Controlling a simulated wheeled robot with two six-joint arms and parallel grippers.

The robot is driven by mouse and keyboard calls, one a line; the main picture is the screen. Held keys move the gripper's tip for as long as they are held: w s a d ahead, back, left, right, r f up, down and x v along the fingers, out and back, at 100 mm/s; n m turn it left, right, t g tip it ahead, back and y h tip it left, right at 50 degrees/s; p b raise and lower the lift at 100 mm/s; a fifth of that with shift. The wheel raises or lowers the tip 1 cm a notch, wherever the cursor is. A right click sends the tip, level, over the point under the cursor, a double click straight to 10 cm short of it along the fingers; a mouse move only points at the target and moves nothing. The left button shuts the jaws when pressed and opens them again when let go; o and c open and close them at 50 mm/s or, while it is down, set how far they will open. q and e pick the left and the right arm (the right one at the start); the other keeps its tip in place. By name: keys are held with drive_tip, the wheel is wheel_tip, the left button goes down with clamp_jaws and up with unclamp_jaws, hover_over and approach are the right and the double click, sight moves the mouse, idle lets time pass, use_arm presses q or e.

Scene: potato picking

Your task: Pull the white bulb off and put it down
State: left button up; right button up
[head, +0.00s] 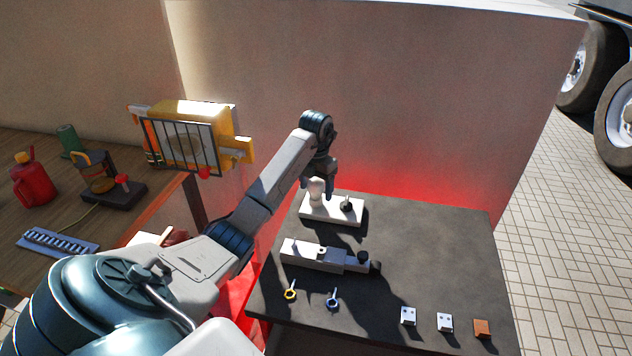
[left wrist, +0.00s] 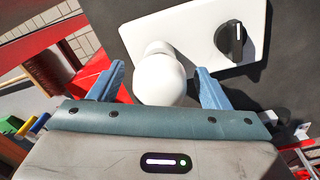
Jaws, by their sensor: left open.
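The white bulb (head: 317,187) sits on a white base plate (head: 315,212) at the back left of the dark table (head: 420,260). In the left wrist view the bulb (left wrist: 160,78) stands out from the white plate (left wrist: 195,25), beside a black knob (left wrist: 231,42). My left gripper (head: 318,186) is open around the bulb, with one blue finger on each side. In the left wrist view gaps show between the bulb and both fingers of the left gripper (left wrist: 158,88). My right gripper is not in view.
A grey device (head: 315,254), a yellow ring (head: 290,293), a blue ring (head: 332,301) and small blocks (head: 445,322) lie on the table. A wooden bench with a red can (head: 34,182) stands left.

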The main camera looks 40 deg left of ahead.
sight(316, 178)
use_arm(q)
drive_tip(key=shift+f, duration=0.2)
drive_tip(key=c, duration=1)
drive_tip(key=shift+o, duration=1)
drive_tip(key=shift+r, duration=0.1)
drive_tip(key=shift+c, duration=1)
drive_tip(key=shift+r, duration=0.15)
drive_tip(key=shift+r+p, duration=1.4)
drive_tip(key=shift+r, duration=0.35)
drive_tip(key=shift+r+p, duration=1.05)
drive_tip(key=shift+r, duration=0.45)
